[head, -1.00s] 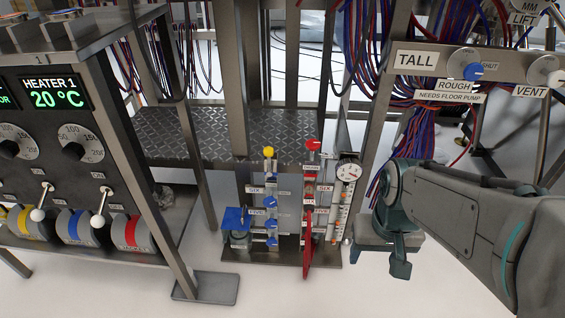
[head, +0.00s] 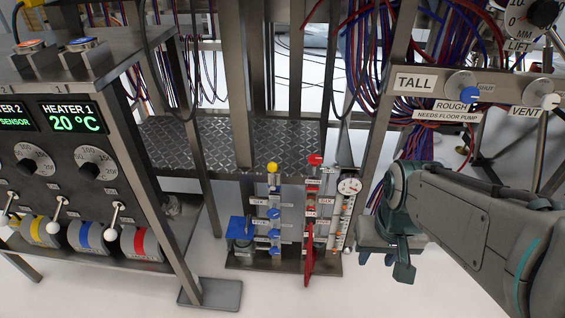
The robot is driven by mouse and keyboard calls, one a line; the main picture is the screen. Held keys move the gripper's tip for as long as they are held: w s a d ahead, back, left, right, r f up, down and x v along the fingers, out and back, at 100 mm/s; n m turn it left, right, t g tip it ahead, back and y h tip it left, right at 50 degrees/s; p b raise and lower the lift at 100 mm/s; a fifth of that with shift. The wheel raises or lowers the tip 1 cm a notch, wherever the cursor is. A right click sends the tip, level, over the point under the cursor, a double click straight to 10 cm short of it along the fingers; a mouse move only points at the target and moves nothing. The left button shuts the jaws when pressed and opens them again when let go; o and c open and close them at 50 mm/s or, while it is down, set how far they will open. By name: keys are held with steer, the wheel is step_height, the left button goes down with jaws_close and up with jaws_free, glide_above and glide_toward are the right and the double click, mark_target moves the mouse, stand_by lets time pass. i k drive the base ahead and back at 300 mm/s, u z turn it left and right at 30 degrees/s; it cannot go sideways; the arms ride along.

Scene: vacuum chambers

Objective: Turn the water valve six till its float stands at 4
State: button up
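The water manifold stands low at centre in the head view. Its left column (head: 273,190) carries a yellow knob on top and several small blue valve handles. A blue handle (head: 274,213) sits beside a small label that seems to read SIX; the lettering is blurred. Its right column has red handles (head: 315,160). At its right edge is a strip with small orange marks (head: 334,222) below a round white gauge (head: 349,186). Float heights are too small to read. My gripper (head: 403,270) hangs right of the manifold, apart from it, with its finger opening unclear.
A heater panel (head: 75,118) reading 20 °C fills the left, with its frame foot (head: 210,293) on the floor. A steel post (head: 382,130) rises behind the manifold's right side. The TALL, ROUGH and VENT panel (head: 470,88) is upper right. The floor in front is clear.

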mark_target(273, 214)
steer(key=z, duration=1.4)
steer(key=i, duration=0.5)
steer(key=u, duration=2.6)
